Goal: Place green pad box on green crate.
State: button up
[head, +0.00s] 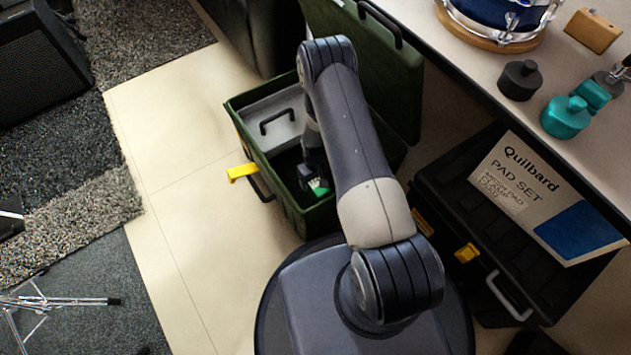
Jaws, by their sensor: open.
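The green crate (291,211) stands open on the floor, with its green lid (392,82) raised at the back. My gripper (318,184) is open and reaches down inside the crate, in its right part. A small bright green patch (320,189) shows right at the fingertips, low in the crate; it looks like part of the green pad box, but most of it is hidden by my gripper and arm. I cannot tell whether the fingers touch it. My arm also covers the right part of the crate.
A grey tray (258,113) with a black handle fills the crate's left part. A yellow latch (242,172) sticks out at its front left. A black case (455,180) bearing a Quilbard pad set box (519,178) is at right, below a table edge. Pale floor at left is clear.

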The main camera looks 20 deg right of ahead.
notch_tip(320, 180, up, 9)
jog(key=p, duration=0.2)
